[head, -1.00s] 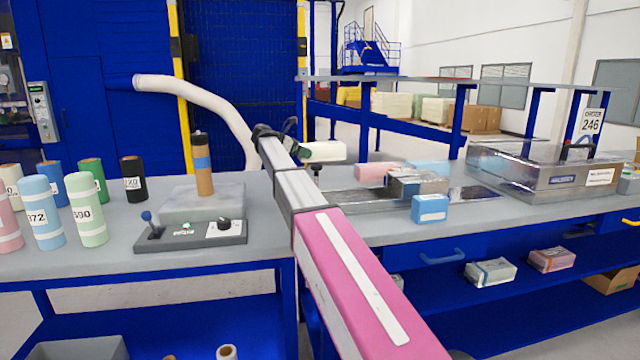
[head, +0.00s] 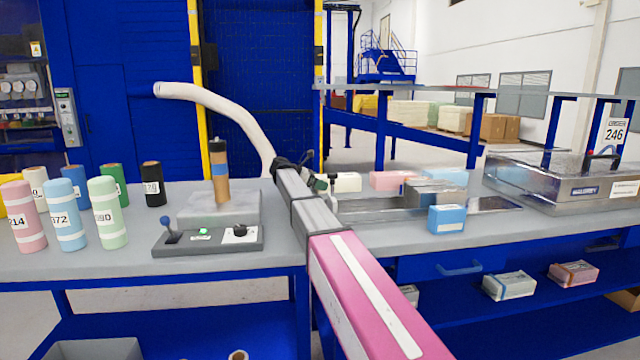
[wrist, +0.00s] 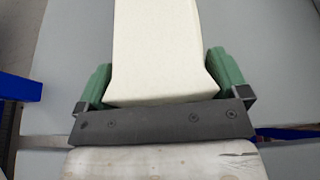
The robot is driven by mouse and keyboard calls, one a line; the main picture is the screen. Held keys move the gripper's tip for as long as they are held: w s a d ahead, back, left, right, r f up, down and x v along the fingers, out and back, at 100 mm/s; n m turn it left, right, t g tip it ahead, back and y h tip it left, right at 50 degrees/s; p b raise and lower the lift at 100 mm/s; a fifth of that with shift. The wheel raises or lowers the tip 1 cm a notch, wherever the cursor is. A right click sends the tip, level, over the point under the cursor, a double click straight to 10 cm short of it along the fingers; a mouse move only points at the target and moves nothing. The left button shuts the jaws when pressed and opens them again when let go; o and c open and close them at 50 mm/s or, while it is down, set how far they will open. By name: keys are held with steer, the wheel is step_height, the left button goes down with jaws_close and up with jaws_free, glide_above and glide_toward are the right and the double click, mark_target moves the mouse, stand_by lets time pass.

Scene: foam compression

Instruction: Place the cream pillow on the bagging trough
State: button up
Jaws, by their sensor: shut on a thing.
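The cream pillow (wrist: 155,45) sits between the green fingers of my gripper (wrist: 161,75) in the wrist view, with a finger against each side. Its far end runs out of the top of that view. In the head view the cream pillow (head: 346,182) shows just beyond the end of my arm, low over the bench. My arm hides most of the gripper there. A low, shiny metal tray (head: 375,214), which looks like the bagging trough, lies on the bench beside and below the pillow. I cannot tell whether they touch.
A pink block (head: 392,180), a blue block (head: 447,177) and a metal box (head: 432,193) stand around the tray. A small blue pack (head: 447,219) sits at its front. A control box (head: 208,240) and several coloured rolls (head: 108,212) stand left. A large metal machine (head: 560,178) stands right.

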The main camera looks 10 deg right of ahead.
steer(key=shift+f, duration=0.1)
steer(key=o, duration=0.5)
steer(key=shift+o, duration=0.2)
